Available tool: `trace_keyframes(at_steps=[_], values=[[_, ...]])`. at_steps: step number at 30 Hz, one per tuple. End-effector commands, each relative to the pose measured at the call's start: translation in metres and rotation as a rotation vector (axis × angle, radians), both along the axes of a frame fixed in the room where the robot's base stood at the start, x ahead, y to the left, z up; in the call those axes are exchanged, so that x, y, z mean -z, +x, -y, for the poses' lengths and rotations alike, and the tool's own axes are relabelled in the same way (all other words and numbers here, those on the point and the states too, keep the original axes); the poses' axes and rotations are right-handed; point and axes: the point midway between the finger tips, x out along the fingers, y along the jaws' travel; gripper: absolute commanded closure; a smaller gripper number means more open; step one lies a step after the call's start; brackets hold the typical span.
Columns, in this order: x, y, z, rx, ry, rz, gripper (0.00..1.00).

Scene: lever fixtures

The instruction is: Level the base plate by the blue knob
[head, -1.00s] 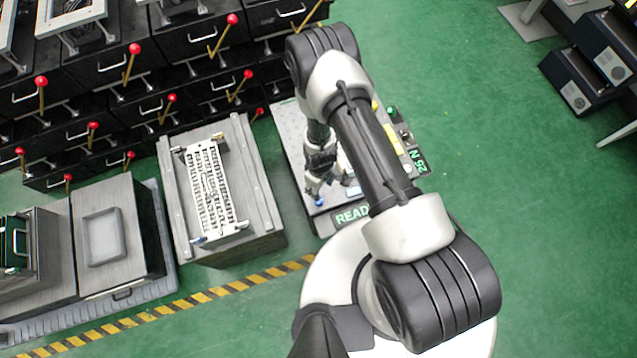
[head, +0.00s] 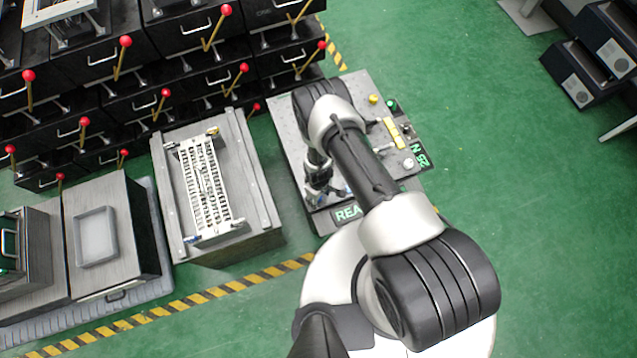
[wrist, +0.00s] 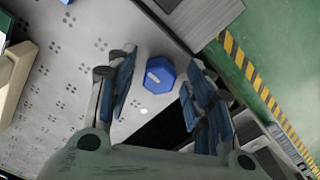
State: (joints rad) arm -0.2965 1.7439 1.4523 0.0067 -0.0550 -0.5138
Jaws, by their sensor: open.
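The blue knob (wrist: 159,75) is a six-sided knob with a pale mark on its top. In the wrist view it shows between the two fingers of my gripper (wrist: 158,84), towards their tips. The gripper is open, with blue pads on both sides of the knob; contact is not visible. The grey plate with small holes (wrist: 60,95) lies around the knob. In the head view the grey fixture top (head: 287,118) is partly covered by my arm, and the knob cannot be made out clearly there. The plate's tilt cannot be told.
The fixture bears a yellow bar (head: 394,133), a green button (head: 392,105) and a partly hidden lit sign (head: 347,213). To its left stands a block with a white slotted rack (head: 205,190). Black drawers with red-knobbed levers stand behind. Green floor lies open at right.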

Motion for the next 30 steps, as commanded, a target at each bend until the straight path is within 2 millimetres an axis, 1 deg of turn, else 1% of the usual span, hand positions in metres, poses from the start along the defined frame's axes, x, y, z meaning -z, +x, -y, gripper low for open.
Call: trace_keyframes(at_steps=[5, 24, 25, 30], values=[[-0.0003, -0.0002, 0.0001, 0.000, 0.000, 0.000, 0.53], [-0.0004, -0.0004, 0.0001, 0.000, 0.000, 0.000, 0.95], [-0.0004, -0.0004, 0.0001, 0.000, 0.000, 0.000, 0.97], [-0.0002, -0.0004, 0.0001, 0.008, 0.000, 0.000, 0.97]])
